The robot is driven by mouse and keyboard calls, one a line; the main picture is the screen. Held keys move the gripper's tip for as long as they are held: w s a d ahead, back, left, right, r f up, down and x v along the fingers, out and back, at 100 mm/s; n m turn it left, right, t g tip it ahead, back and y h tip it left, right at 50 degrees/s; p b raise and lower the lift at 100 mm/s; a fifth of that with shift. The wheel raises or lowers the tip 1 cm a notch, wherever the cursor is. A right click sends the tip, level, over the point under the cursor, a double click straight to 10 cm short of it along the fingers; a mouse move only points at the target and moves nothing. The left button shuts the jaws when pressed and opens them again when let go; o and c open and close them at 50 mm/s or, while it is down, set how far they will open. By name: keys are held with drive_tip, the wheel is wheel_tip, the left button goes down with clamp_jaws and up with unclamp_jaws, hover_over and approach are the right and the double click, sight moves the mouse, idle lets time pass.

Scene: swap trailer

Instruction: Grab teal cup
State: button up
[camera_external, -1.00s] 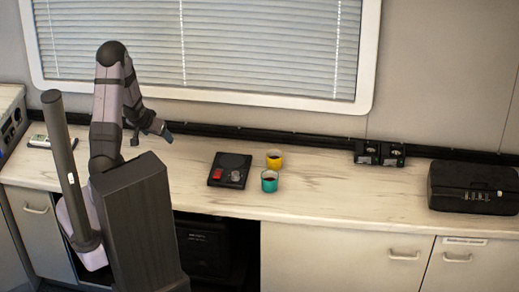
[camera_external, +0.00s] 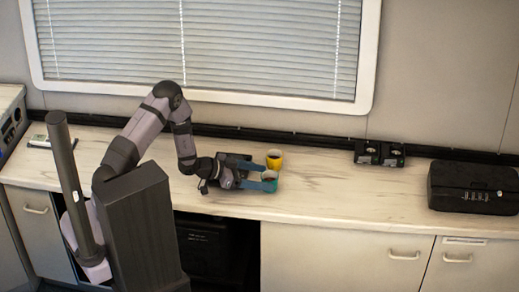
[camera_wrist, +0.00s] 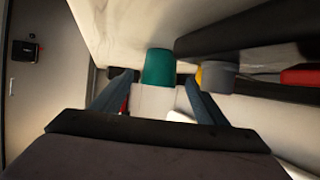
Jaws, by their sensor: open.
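The teal cup (camera_external: 271,178) stands on the counter near its front edge, partly covered by my fingers in the external view. My gripper (camera_external: 264,175) is open and low over the counter, its fingers pointing right, one on each side of the cup. In the wrist view the teal cup (camera_wrist: 158,67) shows centred between the two open fingertips (camera_wrist: 159,80). I cannot tell whether either finger touches it.
Black boxes (camera_external: 379,153) and a black case (camera_external: 474,188) stand further right, with clear counter between.

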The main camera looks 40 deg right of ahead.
sight(280, 187)
drive_tip(key=shift+d+f, duration=0.1)
drive_tip(key=shift+f, duration=0.05)
drive_tip(key=shift+p+x, duration=0.9)
drive_tip(key=shift+x, duration=2.7)
drive_tip(key=shift+s, duration=0.15)
drive_tip(key=c, duration=1.2)
